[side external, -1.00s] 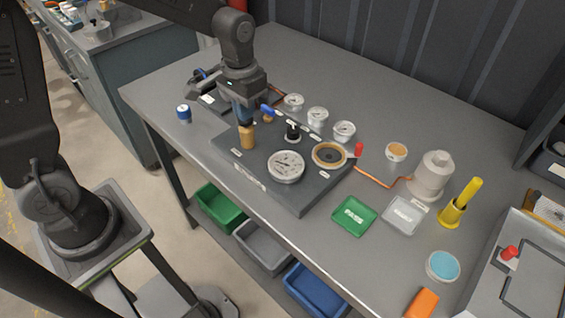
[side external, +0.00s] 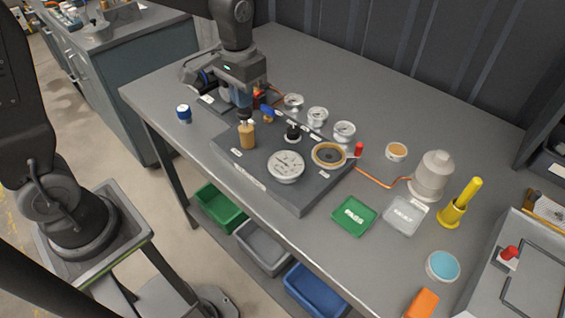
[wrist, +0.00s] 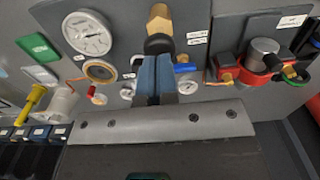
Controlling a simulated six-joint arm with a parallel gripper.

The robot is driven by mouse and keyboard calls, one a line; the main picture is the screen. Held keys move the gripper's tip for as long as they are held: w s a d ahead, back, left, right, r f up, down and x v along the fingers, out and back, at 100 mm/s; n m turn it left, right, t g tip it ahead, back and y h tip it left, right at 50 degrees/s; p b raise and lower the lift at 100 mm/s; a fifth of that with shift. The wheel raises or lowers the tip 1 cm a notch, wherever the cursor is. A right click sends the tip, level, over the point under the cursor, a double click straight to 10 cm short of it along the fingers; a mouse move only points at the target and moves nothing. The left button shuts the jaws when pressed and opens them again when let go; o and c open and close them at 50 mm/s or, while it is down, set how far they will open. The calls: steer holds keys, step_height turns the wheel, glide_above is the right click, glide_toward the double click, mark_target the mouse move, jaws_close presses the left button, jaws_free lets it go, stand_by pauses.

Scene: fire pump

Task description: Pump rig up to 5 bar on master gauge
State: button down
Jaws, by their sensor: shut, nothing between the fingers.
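The largest white dial gauge (side external: 286,166) lies face up on the dark rig plate (side external: 301,203); it is also at upper left in the wrist view (wrist: 88,35). The needle is too small to read. A brass cylinder (side external: 247,137) with a black cap stands left of it. My gripper (side external: 244,114) is shut and empty, its blue fingers together just behind and above that cap; in the wrist view the fingertips (wrist: 157,60) overlap or lie close to the cap, contact unclear. A blue lever (side external: 267,112) sits right of the fingers. A black knob (side external: 292,131) stands mid-plate.
Three small gauges (side external: 317,115) line the plate's back. A red device with a grey cylinder (wrist: 263,52) is at right in the wrist view. A blue-topped part (side external: 184,113) stands left.

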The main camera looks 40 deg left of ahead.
mark_target(244, 110)
steer(key=shift+f, duration=0.1)
stand_by(0.4)
steer(key=shift+f, duration=1.8)
steer(key=shift+r, duration=1.9)
steer(key=shift+f, duration=0.15)
steer(key=shift+f, duration=1.8)
steer(key=shift+r, duration=1.95)
steer(key=shift+f, duration=0.1)
